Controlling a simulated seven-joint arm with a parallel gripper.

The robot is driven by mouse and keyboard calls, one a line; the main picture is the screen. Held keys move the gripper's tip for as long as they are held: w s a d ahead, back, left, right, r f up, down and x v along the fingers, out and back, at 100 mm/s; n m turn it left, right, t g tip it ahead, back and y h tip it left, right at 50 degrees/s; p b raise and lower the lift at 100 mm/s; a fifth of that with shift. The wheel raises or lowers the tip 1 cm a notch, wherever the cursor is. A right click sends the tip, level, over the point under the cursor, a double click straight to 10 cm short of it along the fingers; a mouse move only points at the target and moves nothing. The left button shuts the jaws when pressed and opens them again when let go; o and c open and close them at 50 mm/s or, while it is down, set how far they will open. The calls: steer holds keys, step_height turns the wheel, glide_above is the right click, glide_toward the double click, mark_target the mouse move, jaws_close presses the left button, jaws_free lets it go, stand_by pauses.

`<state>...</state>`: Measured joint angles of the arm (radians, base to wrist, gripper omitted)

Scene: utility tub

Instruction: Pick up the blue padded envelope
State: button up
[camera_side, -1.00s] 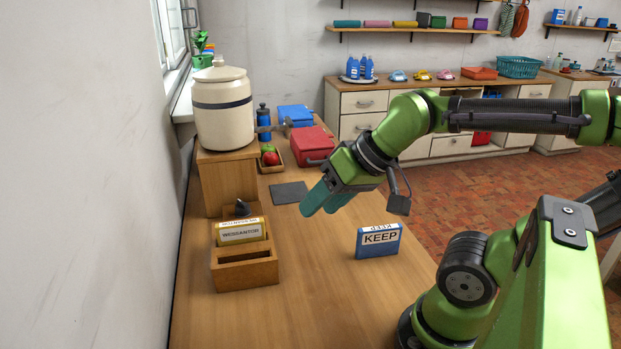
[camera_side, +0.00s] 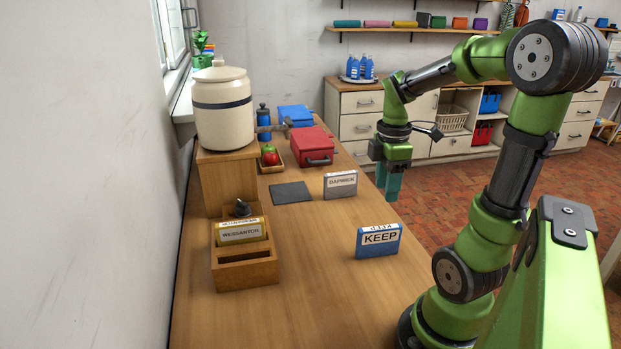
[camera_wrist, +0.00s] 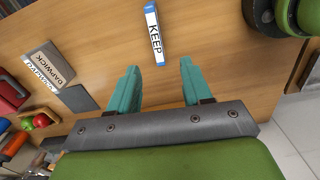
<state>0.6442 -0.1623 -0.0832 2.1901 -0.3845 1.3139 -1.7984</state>
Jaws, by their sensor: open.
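The blue padded envelope (camera_side: 379,240) stands upright on the right part of the wooden table, with a white label reading "KEEP". It also shows in the wrist view (camera_wrist: 156,35), ahead of the fingers and roughly between their lines. My gripper (camera_side: 390,185) hangs fingers-down over the table's right edge, behind and above the envelope. In the wrist view my gripper (camera_wrist: 157,82) has its two teal fingers spread apart with only bare table between them. It does not touch the envelope.
A grey packet labelled "DAPWICK" (camera_side: 340,185) stands behind the envelope. A wooden holder (camera_side: 245,270) with a yellow packet (camera_side: 240,231) is at left. A red box (camera_side: 312,147), a dark flat pad (camera_side: 291,193) and a crock (camera_side: 223,110) stand farther back. The table's middle is clear.

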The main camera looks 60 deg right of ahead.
mark_target(381, 229)
step_height(381, 229, down, 11)
steer(key=shift+f, duration=0.15)
steer(key=shift+w+d+f, duration=0.1)
steer(key=shift+d+f, duration=0.1)
steer(key=shift+f, duration=1.15)
steer(key=shift+w+d+f, duration=0.1)
steer(key=shift+d+f, duration=0.05)
steer(key=shift+f, duration=1.2)
jaws_close()
